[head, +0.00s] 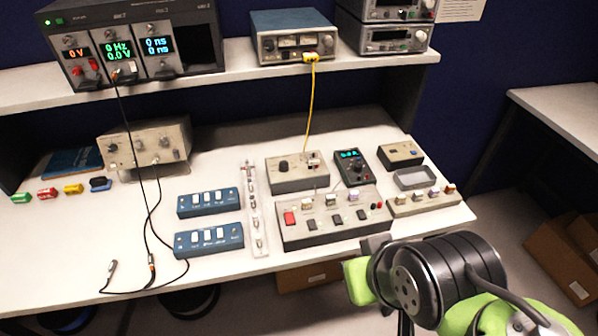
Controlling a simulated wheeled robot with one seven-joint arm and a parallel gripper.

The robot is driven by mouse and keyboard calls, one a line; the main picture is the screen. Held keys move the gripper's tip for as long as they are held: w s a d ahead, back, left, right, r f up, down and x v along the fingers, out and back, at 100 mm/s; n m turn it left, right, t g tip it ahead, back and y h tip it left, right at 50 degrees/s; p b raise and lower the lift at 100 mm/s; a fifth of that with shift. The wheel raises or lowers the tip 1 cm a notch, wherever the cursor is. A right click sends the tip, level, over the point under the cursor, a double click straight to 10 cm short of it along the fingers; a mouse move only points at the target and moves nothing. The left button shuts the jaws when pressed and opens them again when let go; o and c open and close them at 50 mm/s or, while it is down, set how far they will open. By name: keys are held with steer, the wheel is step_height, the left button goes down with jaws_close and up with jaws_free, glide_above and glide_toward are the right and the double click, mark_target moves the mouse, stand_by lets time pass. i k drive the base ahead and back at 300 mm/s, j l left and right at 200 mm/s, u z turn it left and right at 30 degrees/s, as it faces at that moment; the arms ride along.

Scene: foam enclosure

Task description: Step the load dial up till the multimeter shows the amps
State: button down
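The multimeter (352,167) is a dark handheld unit with a lit blue-green display, on the right part of the bench. Its reading is too small to make out. Left of it stands a beige box (298,180) with a black round knob (283,166) on its top; a yellow cable runs down to this box. It looks like the load box, but its labels are unreadable. My gripper (362,272) is at the lower right, in front of the bench edge and well apart from the knob and multimeter. My own wrist hides part of it, so its opening is unclear.
A switch panel (330,222) with a red switch lies in front of the beige box. Two blue switch boxes (209,202) lie to its left. A small grey tray (417,178) is at right. A shelf (235,66) with instruments overhangs the back. The bench's left front is mostly clear.

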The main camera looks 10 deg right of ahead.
mark_target(283, 167)
steer(key=i+u, duration=0.15)
steer(key=u, duration=0.25)
steer(key=i+u, duration=0.2)
steer(key=u, duration=0.15)
steer(key=i+u, duration=0.15)
steer(key=u, duration=0.25)
